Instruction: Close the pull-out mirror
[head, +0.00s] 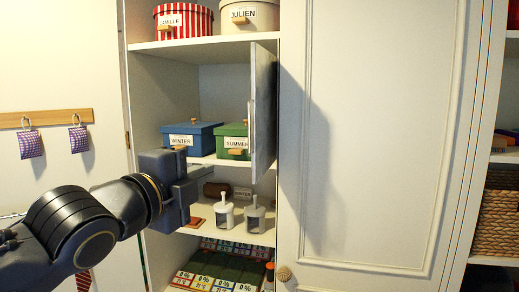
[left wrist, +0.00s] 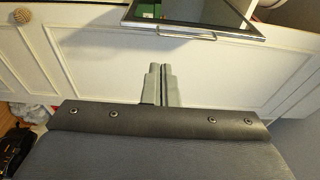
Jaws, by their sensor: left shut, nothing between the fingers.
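The pull-out mirror (head: 263,108) is a thin upright panel with a pale frame. It stands out of the cabinet at the right side of the open shelves, beside the closed white door. Its framed lower edge also shows at the top of the left wrist view (left wrist: 170,31). My left gripper (head: 207,171) is in front of the shelves, to the left of and a little below the mirror. Its two fingers (left wrist: 160,68) are together and empty, with a visible gap in the picture between them and the mirror frame. My right gripper is in neither view.
A white door (head: 370,140) with a round knob (head: 284,273) is right of the mirror. The shelves hold a blue box (head: 193,137), a green box (head: 231,140), striped and cream round boxes above, and small white containers below. A wicker basket (head: 496,210) is far right.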

